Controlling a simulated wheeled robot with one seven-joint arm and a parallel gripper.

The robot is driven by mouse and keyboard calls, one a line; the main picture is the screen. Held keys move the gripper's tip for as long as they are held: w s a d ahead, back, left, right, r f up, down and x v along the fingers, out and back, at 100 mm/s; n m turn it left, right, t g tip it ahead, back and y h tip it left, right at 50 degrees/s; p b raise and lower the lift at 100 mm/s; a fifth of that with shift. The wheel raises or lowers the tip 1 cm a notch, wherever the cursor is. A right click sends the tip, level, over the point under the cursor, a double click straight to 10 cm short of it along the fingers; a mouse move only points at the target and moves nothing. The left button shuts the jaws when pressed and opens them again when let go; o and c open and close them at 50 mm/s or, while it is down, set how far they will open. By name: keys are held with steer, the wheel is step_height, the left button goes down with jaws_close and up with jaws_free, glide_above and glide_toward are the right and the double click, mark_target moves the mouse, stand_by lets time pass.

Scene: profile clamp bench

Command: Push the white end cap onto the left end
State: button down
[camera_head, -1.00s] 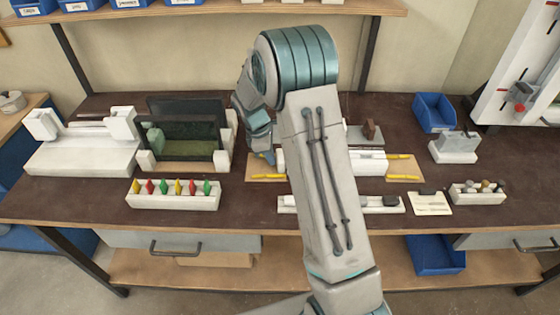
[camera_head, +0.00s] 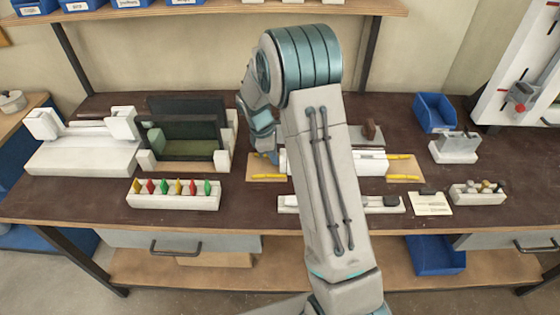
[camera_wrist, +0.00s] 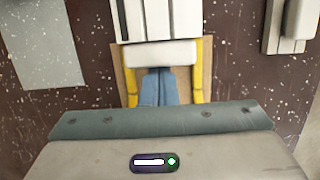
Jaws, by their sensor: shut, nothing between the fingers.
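The white profile (camera_head: 370,162) lies across the middle of the bench, largely behind my arm in the head view. In the wrist view the grooved profile (camera_wrist: 155,20) meets the white end cap (camera_wrist: 157,54), with only a thin dark line between them. The end cap (camera_head: 283,160) shows as a small white piece left of my arm in the head view. My gripper (camera_wrist: 157,72) is shut and empty, its blue fingertips at the outer face of the cap, apparently touching it. My gripper (camera_head: 272,157) is at the left end in the head view.
Yellow strips (camera_wrist: 197,72) flank the cap and fingers on a wooden board (camera_head: 268,178). A white rack of coloured pegs (camera_head: 173,202) and a dark-panelled fixture (camera_head: 188,122) stand left. A white rail (camera_head: 375,209) lies in front.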

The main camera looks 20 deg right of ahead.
stand_by(0.4)
steer(key=shift+w+a, duration=0.25)
steer(key=shift+a, duration=0.6)
steer(key=d+p+v, duration=0.1)
steer(key=p+v, duration=0.4)
steer(key=v, duration=0.3)
steer(key=shift+s+d+r+p, duration=0.15)
steer(key=shift+s+d+p, duration=0.15)
steer(key=shift+d+p, duration=0.1)
steer(key=s+r+m+t+y, duration=0.1)
steer(key=s+r+m+t, duration=0.1)
steer(key=s+r+m, duration=0.85)
steer(key=s+r+m+t, duration=0.1)
steer(key=s+r+m, duration=0.1)
steer(key=s, duration=0.6)
steer(key=s+a+r+m+t+y, duration=0.1)
steer(key=s+r, duration=0.3)
steer(key=s, duration=0.5)
steer(key=shift+r+m+t+y, duration=0.3)
steer(key=shift+r+m, duration=0.1)
steer(key=shift+m, duration=0.05)
